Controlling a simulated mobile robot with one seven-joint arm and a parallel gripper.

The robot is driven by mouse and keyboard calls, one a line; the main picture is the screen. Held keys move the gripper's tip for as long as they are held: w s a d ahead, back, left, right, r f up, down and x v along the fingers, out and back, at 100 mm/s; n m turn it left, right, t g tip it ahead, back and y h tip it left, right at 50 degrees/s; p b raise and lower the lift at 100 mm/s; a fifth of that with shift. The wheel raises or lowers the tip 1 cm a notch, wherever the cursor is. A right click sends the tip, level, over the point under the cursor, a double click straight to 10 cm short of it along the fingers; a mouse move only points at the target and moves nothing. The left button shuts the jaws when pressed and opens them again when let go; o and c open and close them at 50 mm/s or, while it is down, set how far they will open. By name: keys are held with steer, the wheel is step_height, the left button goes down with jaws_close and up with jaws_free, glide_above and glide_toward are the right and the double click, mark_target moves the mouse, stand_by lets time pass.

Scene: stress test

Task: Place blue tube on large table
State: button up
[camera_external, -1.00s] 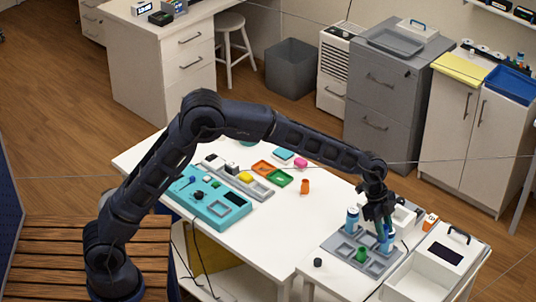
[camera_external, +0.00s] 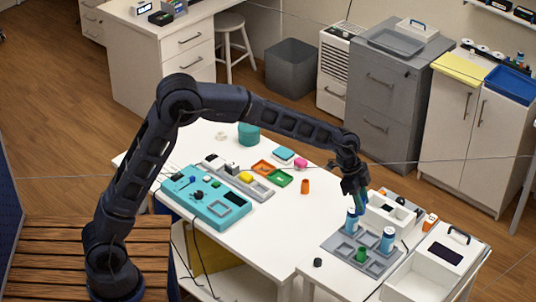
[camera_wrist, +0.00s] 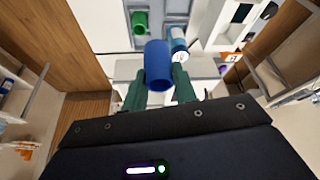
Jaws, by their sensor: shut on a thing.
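My gripper (camera_external: 357,205) is shut on the blue tube (camera_wrist: 158,62), which sits between the two green fingers in the wrist view, its open end showing.
On the large table are a teal panel (camera_external: 208,197), coloured trays (camera_external: 262,168), an orange cup (camera_external: 305,186) and a teal pot (camera_external: 248,134). A white bin (camera_external: 395,215) stands right of the gripper.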

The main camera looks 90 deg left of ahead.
steer(key=s+a+f+n+y, duration=0.1)
steer(key=s+a+f+n, duration=0.2)
steer(key=s+a, duration=0.55)
steer(key=s+a+f+n+y, duration=0.1)
steer(key=s+a+f+n, duration=0.2)
steer(key=s+a, duration=0.5)
steer(key=shift+t, duration=0.4)
steer(key=f, duration=0.6)
steer(key=d+f, duration=0.1)
steer(key=f, duration=1.2)
steer(key=shift+s+d+f, duration=0.15)
steer(key=shift+s+f, duration=0.05)
steer(key=shift+f, duration=0.05)
steer(key=shift+f, duration=0.15)
steer(key=o, duration=1)
steer(key=shift+c, duration=0.2)
steer(key=v, duration=1.2)
steer(key=shift+d+r, duration=0.15)
steer(key=shift+r, duration=0.1)
